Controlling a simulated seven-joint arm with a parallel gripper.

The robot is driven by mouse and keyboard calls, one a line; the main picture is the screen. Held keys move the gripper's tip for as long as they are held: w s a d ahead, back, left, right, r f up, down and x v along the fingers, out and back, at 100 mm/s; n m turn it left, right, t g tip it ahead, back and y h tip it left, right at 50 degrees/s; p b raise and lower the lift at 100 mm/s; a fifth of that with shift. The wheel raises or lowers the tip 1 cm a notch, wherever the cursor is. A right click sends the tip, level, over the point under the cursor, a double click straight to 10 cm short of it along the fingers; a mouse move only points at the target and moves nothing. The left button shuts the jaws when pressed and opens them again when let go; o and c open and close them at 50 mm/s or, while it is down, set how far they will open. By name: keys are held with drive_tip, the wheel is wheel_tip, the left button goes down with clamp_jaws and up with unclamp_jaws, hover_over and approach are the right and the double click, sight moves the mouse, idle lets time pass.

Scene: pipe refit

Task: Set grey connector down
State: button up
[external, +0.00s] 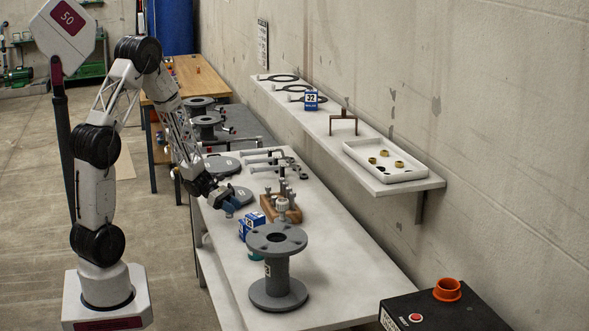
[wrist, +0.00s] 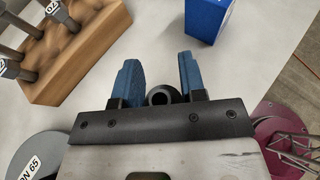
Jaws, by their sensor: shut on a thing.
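My gripper (wrist: 159,76) has its blue fingers on either side of a dark grey, round part with a hole in its end, the grey connector (wrist: 160,95), and is shut on it. Much of the connector is hidden by the gripper body. In the external view my gripper (external: 228,205) is low over the near-left edge of the white bench (external: 340,290), beside a grey disc. The connector cannot be made out clearly there, and I cannot tell whether it touches the bench.
A wooden block with bolts (wrist: 80,48) and a blue box (wrist: 206,18) stand near my gripper. A grey disc marked DN 65 (wrist: 38,160) lies close by. A tall grey flanged spool (external: 277,262) stands at the bench's front. A wall shelf (external: 405,186) holds a white tray.

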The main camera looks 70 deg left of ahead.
drive_tip(key=shift+f, duration=1.25)
drive_tip(key=shift+f, duration=0.1)
drive_tip(key=o, duration=0.9)
drive_tip(key=shift+v, duration=6.1)
drive_tip(key=shift+w+d, duration=0.1)
